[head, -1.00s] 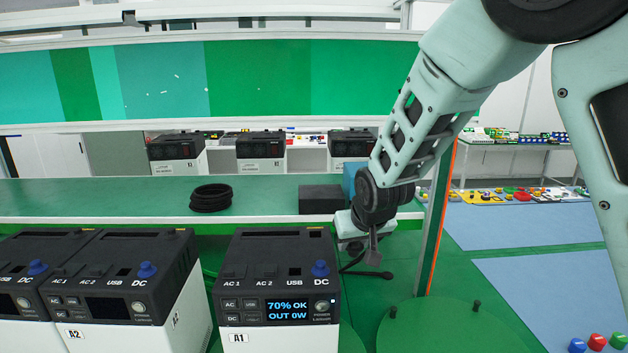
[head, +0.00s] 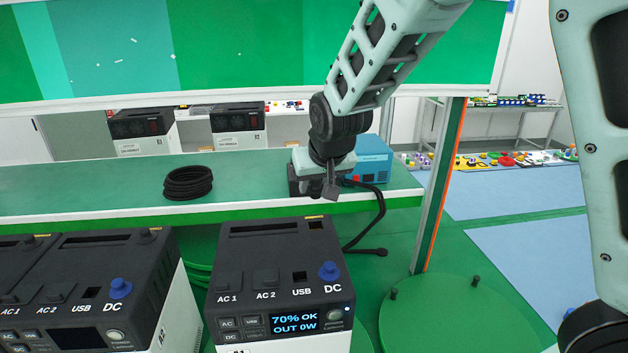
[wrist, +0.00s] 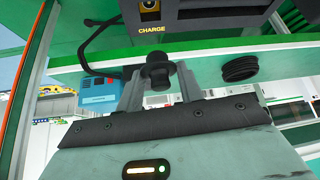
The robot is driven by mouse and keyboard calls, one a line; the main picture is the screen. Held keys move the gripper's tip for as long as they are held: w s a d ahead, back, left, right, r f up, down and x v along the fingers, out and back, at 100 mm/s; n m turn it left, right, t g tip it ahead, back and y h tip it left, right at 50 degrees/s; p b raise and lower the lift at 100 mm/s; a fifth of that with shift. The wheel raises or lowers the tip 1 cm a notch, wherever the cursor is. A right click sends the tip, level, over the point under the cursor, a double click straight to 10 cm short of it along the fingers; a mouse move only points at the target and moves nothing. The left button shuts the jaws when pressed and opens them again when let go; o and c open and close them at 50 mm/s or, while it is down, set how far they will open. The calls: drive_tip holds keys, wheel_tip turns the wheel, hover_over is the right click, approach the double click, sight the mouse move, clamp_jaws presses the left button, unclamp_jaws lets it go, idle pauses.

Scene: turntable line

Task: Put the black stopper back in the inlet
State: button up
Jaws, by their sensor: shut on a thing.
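My gripper (wrist: 157,78) is shut on the black stopper (wrist: 157,69), which sits between the two grey fingers in the wrist view. In the head view, my gripper (head: 322,188) is beyond the rear right of power station A1 (head: 278,255); the stopper cannot be made out clearly there. In the wrist view, a dark panel marked CHARGE (wrist: 158,30) shows at the top, with a round inlet (wrist: 150,7) partly cut off by the frame edge. The stopper is apart from the inlet, a little below it in the picture.
A black cable (head: 379,215) runs down behind A1 to an end on the green floor. A black coil (head: 188,183) and a blue box (head: 370,158) are on the green bench (head: 110,188). Another power station (head: 110,265) stands left of A1. A green turntable (head: 455,310) is at right.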

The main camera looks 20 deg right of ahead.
drive_tip(key=b, duration=0.5)
hover_over(313, 221)
drive_tip(key=s, duration=0.2)
wheel_tip(313, 221, down, 5)
drive_tip(key=shift+f, duration=0.15)
drive_tip(key=shift+f+b, duration=0.3)
drive_tip(key=shift+f, duration=0.5)
drive_tip(key=shift+f, duration=0.7)
drive_tip(key=shift+c, duration=0.2)
drive_tip(key=o, duration=1)
drive_tip(key=shift+o, duration=0.2)
drive_tip(key=p+v, duration=0.8)
drive_tip(key=v, duration=0.9)
drive_tip(key=shift+r, duration=0.25)
